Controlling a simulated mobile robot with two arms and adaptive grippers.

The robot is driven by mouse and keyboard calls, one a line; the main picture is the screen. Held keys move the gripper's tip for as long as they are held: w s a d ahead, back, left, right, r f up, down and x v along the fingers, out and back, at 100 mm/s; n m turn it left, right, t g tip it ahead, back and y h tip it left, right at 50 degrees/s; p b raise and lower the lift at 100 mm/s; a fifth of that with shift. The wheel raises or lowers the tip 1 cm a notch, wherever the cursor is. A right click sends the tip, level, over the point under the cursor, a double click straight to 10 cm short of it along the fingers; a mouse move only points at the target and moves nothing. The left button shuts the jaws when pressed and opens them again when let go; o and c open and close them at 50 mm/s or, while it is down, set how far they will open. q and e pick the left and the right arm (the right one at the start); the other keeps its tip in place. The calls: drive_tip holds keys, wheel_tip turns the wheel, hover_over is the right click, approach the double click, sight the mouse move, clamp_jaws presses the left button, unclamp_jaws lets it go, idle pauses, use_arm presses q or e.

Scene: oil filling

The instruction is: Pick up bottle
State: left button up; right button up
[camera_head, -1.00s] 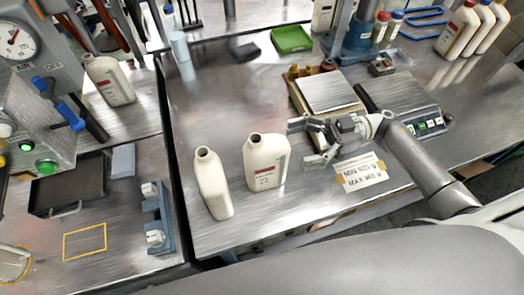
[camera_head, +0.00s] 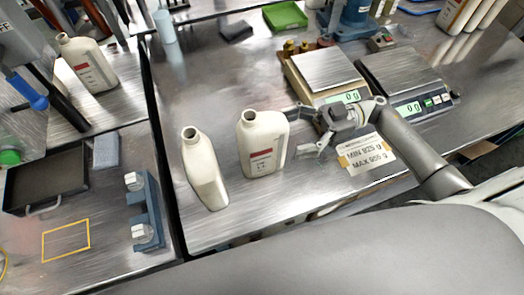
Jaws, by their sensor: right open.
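Two open-topped cream bottles stand upright on the steel table. The right bottle (camera_head: 262,145) has a red and white label, and the left bottle (camera_head: 203,170) stands beside it with a narrow side showing. My right gripper (camera_head: 294,132) comes in from the right with its fingers spread and pointing at the right bottle. The fingertips are close to that bottle's right side, and I cannot tell whether they touch it. Nothing is between the fingers. My left gripper is not in view.
Two scales (camera_head: 325,69) stand behind my right gripper. A paper label (camera_head: 366,154) lies under the arm. Another cream bottle (camera_head: 88,64) stands at the upper left. A blue holder (camera_head: 149,213) and a black tray (camera_head: 45,178) are at the left. A green tray (camera_head: 285,15) is at the back.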

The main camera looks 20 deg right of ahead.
sight(264, 147)
wheel_tip(264, 147, down, 3)
drive_tip(key=shift+f+b, duration=0.1)
drive_tip(key=shift+b, duration=0.9)
drive_tip(key=a+p, duration=0.2)
drive_tip(key=a, duration=0.5)
drive_tip(key=shift+w+a+p, duration=0.15)
drive_tip(key=shift+a+p, duration=0.15)
drive_tip(key=shift+p, duration=0.05)
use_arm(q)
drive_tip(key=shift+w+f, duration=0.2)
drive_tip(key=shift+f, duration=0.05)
use_arm(e)
drive_tip(key=c, duration=1.1)
